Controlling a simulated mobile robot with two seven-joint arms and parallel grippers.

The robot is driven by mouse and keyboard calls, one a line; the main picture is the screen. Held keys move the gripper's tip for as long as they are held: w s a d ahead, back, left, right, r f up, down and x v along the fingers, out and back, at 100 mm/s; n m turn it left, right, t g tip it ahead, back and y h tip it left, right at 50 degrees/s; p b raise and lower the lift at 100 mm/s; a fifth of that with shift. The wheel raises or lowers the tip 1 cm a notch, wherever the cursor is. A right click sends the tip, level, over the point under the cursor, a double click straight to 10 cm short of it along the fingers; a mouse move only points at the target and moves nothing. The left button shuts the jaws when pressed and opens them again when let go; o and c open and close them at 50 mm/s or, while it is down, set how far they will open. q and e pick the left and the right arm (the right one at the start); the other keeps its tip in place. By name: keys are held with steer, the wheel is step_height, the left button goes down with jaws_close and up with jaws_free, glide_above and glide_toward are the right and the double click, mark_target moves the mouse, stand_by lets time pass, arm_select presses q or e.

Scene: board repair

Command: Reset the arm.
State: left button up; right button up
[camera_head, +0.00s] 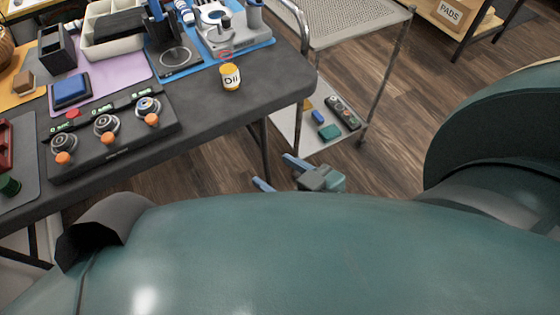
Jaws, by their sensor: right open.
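My right gripper (271,169) shows just beyond my teal body, low in the middle of the view. Its two light blue fingers are spread apart with nothing between them, and they point up and left. It is beside the dark workbench (215,118), past the bench's right end and over the wood floor. The rest of the right arm is mostly hidden behind my own body. My left gripper is not in view.
The bench holds a yellow jar (230,77), a black panel with several knobs (112,147), a blue block (72,92) and a beige organizer (113,40). A metal cart (350,18) stands right of the bench. Open floor (420,95) lies to its right.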

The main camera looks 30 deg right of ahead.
arm_select(q)
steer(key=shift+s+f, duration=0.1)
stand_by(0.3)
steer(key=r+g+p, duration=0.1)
steer(key=p, duration=0.5)
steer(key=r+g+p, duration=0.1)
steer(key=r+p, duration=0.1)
steer(key=p, duration=0.4)
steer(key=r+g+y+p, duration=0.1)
steer(key=p, duration=0.5)
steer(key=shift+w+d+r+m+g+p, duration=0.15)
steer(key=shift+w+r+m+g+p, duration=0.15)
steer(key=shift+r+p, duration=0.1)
arm_select(e)
steer(key=r+g, duration=0.2)
steer(key=r, duration=0.1)
steer(key=r+g+h, duration=0.1)
steer(key=shift+w+a+r+g, duration=0.15)
steer(key=shift+w+r+g, duration=0.1)
steer(key=shift+r+g, duration=0.1)
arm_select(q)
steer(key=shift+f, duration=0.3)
arm_select(e)
steer(key=shift+f, duration=0.3)
